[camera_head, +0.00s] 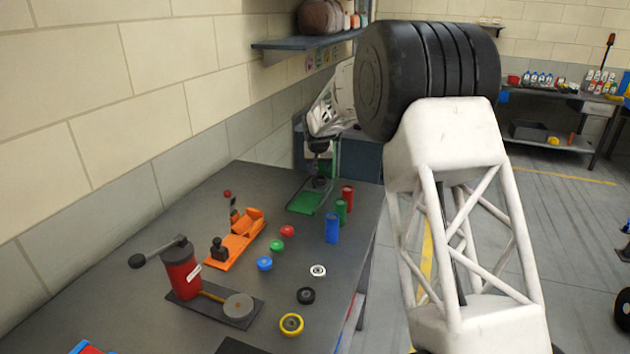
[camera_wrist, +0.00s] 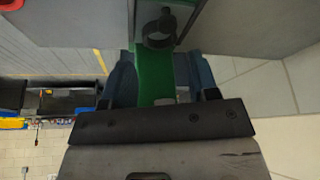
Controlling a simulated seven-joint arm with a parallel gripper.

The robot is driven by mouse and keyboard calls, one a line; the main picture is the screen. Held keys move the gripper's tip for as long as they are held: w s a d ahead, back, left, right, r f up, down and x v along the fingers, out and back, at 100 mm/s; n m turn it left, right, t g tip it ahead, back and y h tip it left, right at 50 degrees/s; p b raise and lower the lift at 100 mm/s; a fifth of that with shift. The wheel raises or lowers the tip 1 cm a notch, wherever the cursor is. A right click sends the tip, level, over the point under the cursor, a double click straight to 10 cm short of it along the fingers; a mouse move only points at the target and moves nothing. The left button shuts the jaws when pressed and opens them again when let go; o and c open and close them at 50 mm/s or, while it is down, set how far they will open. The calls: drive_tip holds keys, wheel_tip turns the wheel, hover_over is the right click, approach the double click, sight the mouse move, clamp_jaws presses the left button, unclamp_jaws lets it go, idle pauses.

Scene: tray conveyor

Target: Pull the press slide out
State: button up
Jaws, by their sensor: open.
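A press-like device stands at the far end of the table, with a green base plate (camera_head: 305,202) lying flat. Its upper parts are largely hidden by or confused with my gripper, and I cannot tell which part is the slide. In the wrist view a green strip (camera_wrist: 154,72) runs between the two blue-grey fingers of my gripper (camera_wrist: 161,82). A dark ring-shaped part (camera_wrist: 159,30) is beyond the fingertips. My gripper is open, and I cannot tell whether either finger touches the green part.
Red (camera_head: 348,196), green (camera_head: 341,212) and blue (camera_head: 332,228) cylinders stand right of the plate. An orange device (camera_head: 236,250), a red lever device (camera_head: 181,272) and several small round pieces are nearer. A wall shelf (camera_head: 300,42) hangs above. The wall borders the table's left side.

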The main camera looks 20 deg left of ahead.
sight(315, 181)
drive_tip(key=shift+w+a+f, duration=0.15)
drive_tip(key=shift+a+f, duration=0.25)
drive_tip(key=shift+a, duration=0.2)
drive_tip(key=shift+f, duration=0.1)
drive_tip(key=shift+x, duration=3.8)
drive_tip(key=shift+w, duration=0.1)
drive_tip(key=shift+c, duration=0.5)
clamp_jaws()
